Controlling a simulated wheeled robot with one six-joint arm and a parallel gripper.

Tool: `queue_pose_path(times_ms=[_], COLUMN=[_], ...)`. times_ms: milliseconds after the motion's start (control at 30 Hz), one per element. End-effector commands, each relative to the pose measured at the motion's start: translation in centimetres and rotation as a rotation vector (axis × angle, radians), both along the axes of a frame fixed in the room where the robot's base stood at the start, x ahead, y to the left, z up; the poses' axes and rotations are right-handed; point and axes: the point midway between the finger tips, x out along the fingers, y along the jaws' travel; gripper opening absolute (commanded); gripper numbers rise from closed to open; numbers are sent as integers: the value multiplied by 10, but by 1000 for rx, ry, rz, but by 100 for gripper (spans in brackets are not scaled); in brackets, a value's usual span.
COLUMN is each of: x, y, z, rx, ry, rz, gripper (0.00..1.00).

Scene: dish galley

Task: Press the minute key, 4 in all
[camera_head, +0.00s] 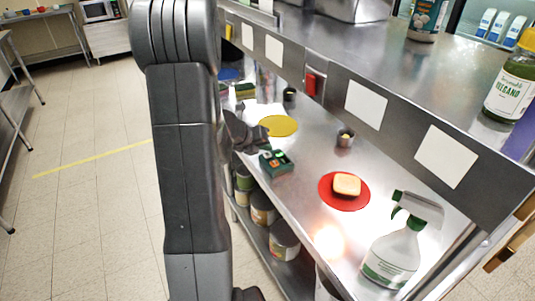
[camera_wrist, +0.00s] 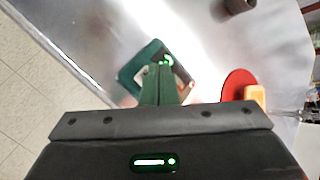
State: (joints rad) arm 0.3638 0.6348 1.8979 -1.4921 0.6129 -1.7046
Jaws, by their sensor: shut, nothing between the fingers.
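A small dark green device with several keys (camera_head: 275,163) lies on the steel counter near its front edge. In the wrist view its green body (camera_wrist: 132,70) shows behind the fingers, with small bright green marks near the fingertips. My gripper (camera_head: 262,147) is shut and empty, right at the device in the head view. In the wrist view my gripper (camera_wrist: 164,66) overlaps the device and covers part of its face. I cannot tell which key is the minute key, nor whether the fingertips touch one.
A yellow disc (camera_head: 279,126) lies behind the device. A red disc (camera_head: 331,200) with a bread-like block (camera_head: 347,184), a small dark cup (camera_head: 345,138) and a spray bottle (camera_head: 393,255) stand to the right. Cans (camera_head: 284,240) sit on the shelf below.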

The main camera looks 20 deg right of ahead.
Motion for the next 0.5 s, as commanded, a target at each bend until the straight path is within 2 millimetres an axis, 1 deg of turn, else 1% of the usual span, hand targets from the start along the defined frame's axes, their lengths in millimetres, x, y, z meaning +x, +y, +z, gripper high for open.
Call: queue_pose_path(times_ms=[167, 500], x=[0, 0], y=[0, 0], z=[10, 45], rx=[-1, -1], ry=[-1, -1], rz=[1, 1], gripper=[0, 0])
